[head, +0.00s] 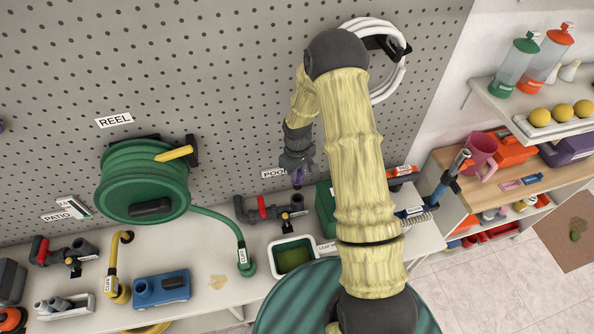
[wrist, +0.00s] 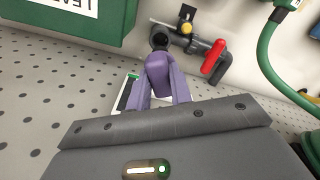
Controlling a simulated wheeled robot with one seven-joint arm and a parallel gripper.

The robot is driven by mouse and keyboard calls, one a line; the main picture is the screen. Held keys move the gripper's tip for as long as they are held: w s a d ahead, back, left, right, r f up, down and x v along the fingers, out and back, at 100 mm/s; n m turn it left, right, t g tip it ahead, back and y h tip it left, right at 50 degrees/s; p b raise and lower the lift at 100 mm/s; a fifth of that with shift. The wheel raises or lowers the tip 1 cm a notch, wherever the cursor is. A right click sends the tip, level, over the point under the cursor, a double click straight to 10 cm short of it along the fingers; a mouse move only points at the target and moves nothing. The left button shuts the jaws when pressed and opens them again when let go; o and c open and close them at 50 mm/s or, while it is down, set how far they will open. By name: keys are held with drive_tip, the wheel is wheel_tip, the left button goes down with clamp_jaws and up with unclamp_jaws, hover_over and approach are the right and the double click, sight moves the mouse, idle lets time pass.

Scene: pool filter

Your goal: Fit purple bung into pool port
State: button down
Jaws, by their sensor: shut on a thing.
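My gripper (head: 298,174) is near the pegboard, just above the pool valve. In the wrist view its fingers (wrist: 163,97) are shut on the purple bung (wrist: 157,70), which points away from my wrist. The grey pool valve (head: 268,210) has a red handle and stands on the bench below the POOL label (head: 273,173). It also shows in the wrist view (wrist: 205,52). A dark round opening (wrist: 160,39), apparently the pool port, lies right beyond the bung's tip. I cannot tell whether they touch. In the head view the bung is mostly hidden by my gripper.
A green box (head: 326,210) stands right of the valve. A white tray (head: 275,259) with green inside is in front of it. The green hose reel (head: 143,180) hangs at left, its hose running to the bench. Behind is the pegboard (head: 230,70).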

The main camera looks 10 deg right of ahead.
sight(298, 182)
drive_tip(key=shift+f+b, duration=1.95)
drive_tip(key=shift+f, duration=0.85)
drive_tip(key=shift+d, duration=0.15)
drive_tip(key=shift+s, duration=0.1)
drive_tip(key=shift+a, duration=0.3)
drive_tip(key=shift+f+b, duration=2.15)
drive_tip(key=shift+f, duration=0.65)
drive_tip(key=c, duration=1.2)
unclamp_jaws()
drive_tip(key=shift+r, duration=0.1)
